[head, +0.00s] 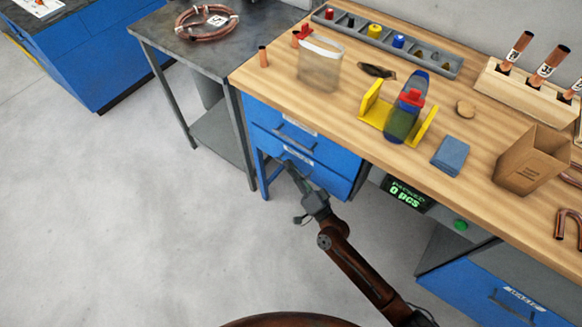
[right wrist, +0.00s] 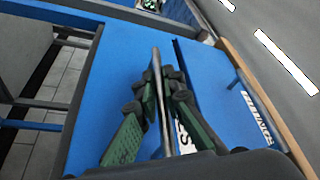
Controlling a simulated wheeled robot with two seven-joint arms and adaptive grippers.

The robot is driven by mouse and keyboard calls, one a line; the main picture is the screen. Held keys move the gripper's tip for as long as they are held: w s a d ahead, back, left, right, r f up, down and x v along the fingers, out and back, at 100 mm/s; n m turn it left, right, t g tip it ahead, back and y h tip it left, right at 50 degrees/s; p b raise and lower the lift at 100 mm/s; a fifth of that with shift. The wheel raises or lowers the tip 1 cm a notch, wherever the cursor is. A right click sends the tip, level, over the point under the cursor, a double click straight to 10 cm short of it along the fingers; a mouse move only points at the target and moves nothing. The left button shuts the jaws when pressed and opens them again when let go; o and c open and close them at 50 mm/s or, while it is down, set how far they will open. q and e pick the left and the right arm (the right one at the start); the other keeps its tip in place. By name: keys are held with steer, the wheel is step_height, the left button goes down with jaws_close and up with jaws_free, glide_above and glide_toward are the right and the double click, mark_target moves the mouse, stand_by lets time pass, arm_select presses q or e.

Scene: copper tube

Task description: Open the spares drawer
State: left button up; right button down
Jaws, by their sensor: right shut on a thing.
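The spares drawer (head: 325,178) is the lower of two blue drawers under the left end of the wooden bench. Its front looks about flush with the drawer above. In the right wrist view, its blue front (right wrist: 110,75) fills the middle, with a partly hidden label ending in "ES". My right gripper (head: 296,174) is at this drawer's front. In the right wrist view its green-padded fingers (right wrist: 163,92) are shut on the grey bar handle (right wrist: 157,65) of the drawer. The gripper hides part of the handle and label. My left gripper is not in view.
The upper drawer (head: 275,123) has its own handle. A grey metal table (head: 180,50) stands left of the drawers, close to them. A counter display (head: 404,195) hangs right of them. The floor (head: 130,220) in front is clear. Bottle, cloth and box stand on the bench (head: 345,115).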

steer(key=shift+s+a, duration=0.15)
steer(key=shift+s, duration=0.1)
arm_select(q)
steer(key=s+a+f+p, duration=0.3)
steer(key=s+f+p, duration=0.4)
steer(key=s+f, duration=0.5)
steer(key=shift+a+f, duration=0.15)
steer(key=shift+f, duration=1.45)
arm_select(e)
steer(key=s+a, duration=0.8)
steer(key=s, duration=0.3)
steer(key=s+a, duration=0.8)
steer(key=s, duration=0.3)
steer(key=shift+f, duration=0.1)
steer(key=c, duration=2.3)
jaws_free()
steer(key=v, duration=1.2)
steer(key=shift+d, duration=0.1)
